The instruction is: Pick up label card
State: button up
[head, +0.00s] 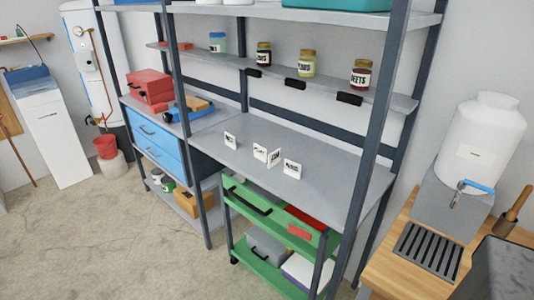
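Several small white label cards with dark lettering stand on the grey workbench top (330,180) in the head view. One label card (230,140) stands apart at the left. A second label card (260,153) and a third label card (274,158) stand close together in the middle. Another label card (292,168) stands to their right. The lettering is too small to read surely. My gripper is not in view.
Labelled jars (307,63) stand on the narrow shelf above the bench, with black holders (295,84) along its edge. A dark upright post (371,150) rises at the bench front. A green cart (265,205) stands below. A white water container (481,135) stands right.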

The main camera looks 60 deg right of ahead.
aim_at(259, 152)
jog(key=z, duration=4.45)
jog(key=i, duration=0.1)
jog(key=u, duration=2.55)
jog(key=k, duration=0.95)
jog(key=u, duration=0.2)
jog(key=i, duration=0.85)
